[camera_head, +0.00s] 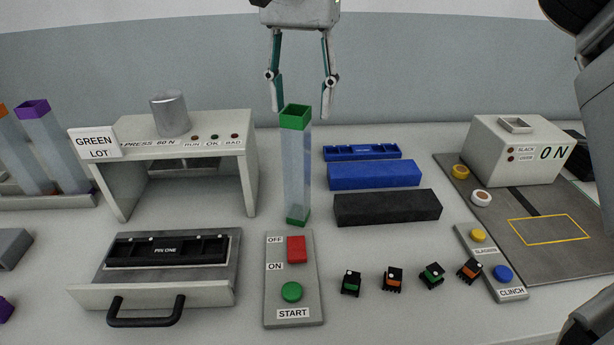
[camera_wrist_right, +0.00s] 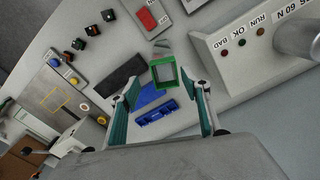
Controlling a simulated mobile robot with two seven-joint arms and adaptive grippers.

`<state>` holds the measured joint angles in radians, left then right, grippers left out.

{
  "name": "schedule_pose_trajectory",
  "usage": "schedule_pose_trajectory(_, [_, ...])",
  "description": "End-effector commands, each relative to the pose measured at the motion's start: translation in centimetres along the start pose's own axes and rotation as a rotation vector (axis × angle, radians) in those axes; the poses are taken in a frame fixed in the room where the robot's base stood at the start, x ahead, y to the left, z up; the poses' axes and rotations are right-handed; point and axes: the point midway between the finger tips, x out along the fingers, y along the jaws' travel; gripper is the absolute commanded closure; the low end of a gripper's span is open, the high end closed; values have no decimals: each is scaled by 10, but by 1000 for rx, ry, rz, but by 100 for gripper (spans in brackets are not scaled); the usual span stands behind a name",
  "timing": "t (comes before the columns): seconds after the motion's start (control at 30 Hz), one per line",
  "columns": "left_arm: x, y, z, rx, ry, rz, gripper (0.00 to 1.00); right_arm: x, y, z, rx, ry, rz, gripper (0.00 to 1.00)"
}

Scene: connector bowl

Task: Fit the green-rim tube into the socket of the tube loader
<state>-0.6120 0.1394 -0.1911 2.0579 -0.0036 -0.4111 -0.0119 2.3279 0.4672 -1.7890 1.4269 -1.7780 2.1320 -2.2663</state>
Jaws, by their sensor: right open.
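The green-rim tube (camera_head: 297,165) is clear, with green bands at top and bottom. It stands upright on the table in the head view, and its square green mouth (camera_wrist_right: 165,74) shows in the wrist view. My right gripper (camera_head: 301,112) hangs at the tube's top, open and empty, its fingers to either side of the mouth; I cannot tell how deep they reach. A grey box (camera_head: 483,150) at the right has a raised square opening (camera_head: 515,124) on top, which may be the tube loader's socket; no label says so. My left gripper is not in view.
The press (camera_head: 130,158) stands left of the tube, with a drawer fixture (camera_head: 215,290) in front. A start/off panel (camera_head: 293,318) is before the tube. Blue (camera_head: 375,175) and black blocks (camera_head: 388,208) lie right. A rack (camera_head: 75,201) holds orange- and purple-rim tubes. Several small connectors lie in front.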

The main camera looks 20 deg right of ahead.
Motion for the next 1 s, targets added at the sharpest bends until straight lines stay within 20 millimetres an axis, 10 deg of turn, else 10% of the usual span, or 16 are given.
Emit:
schedule_pose_trajectory(0.7, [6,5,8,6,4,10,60,78,-8,2,-1,-5,5,53])
schedule_pose_trajectory(1.0, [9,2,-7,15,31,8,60,77,-8,3,0,1,0,63])
